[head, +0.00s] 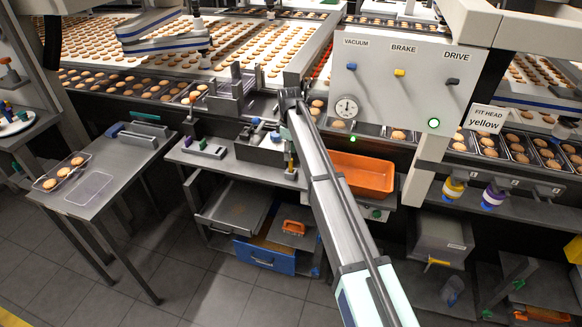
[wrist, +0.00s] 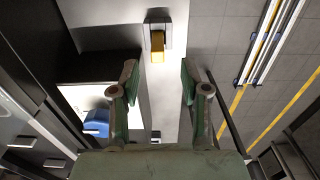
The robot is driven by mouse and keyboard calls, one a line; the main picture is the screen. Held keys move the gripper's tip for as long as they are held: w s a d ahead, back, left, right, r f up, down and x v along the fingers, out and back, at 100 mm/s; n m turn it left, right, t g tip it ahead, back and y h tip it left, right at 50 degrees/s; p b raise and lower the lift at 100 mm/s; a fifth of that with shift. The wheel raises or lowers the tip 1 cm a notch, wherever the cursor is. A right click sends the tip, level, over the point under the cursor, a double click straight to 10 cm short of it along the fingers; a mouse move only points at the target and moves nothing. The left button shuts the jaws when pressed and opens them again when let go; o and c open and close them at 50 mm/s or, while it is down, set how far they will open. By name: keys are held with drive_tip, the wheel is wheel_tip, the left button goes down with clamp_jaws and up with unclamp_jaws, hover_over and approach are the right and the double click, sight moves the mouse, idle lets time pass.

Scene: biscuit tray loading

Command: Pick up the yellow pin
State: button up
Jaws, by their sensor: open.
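A short yellow piece (wrist: 157,46), which looks like the yellow pin, sits in a dark bracket (wrist: 158,20) at the upper middle of the wrist view. My gripper (wrist: 159,75) is open, with its two green-padded fingers to the left and right below the piece. The gap between the fingers is empty, and the yellow piece is beyond them, apart from both. In the head view my arm reaches up the middle, but I cannot make out the gripper's fingers or match the pin for sure.
An orange bin (head: 361,174) stands right of my arm. A control panel (head: 392,85) with knobs hangs above it. An open blue drawer (head: 264,257) is below the workbench. A side table (head: 92,185) with a biscuit tray is at left. A blue object (wrist: 97,123) lies left of the fingers.

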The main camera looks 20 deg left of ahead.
sight(291, 168)
drive_tip(key=shift+w+d+f+p, duration=0.15)
drive_tip(key=shift+f+p, duration=0.9)
drive_tip(key=shift+f, duration=1.55)
clamp_jaws()
